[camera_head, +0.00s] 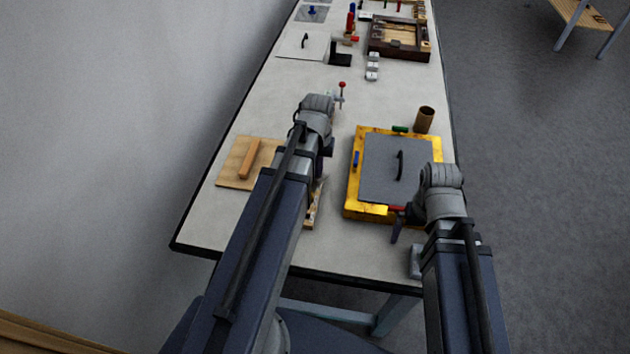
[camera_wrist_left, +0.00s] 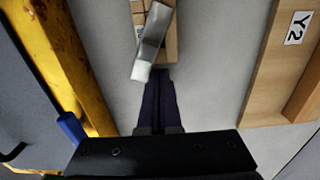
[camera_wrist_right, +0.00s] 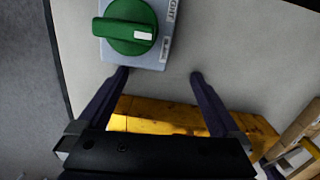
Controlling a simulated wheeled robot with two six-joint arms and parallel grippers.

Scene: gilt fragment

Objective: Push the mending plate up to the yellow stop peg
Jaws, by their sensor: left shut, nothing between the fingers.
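In the left wrist view a bent, shiny grey metal piece (camera_wrist_left: 154,35), which looks like the mending plate, lies over a narrow wooden strip (camera_wrist_left: 170,40). My left gripper (camera_wrist_left: 158,76) is shut and empty, its fingertips close to the near, pale end of that piece; I cannot tell whether they touch. My right gripper (camera_wrist_right: 158,74) is open with nothing between its fingers, near a grey box with a green knob (camera_wrist_right: 130,28). In the head view my left arm hides most of the strip (camera_head: 311,213).
A yellow frame (camera_head: 351,190) with a grey handled panel (camera_head: 385,160) lies right of my left arm. A wooden board (camera_head: 232,172) with an orange bar lies left. A brown cup (camera_head: 424,120) and red-topped stand (camera_head: 342,86) stand beyond.

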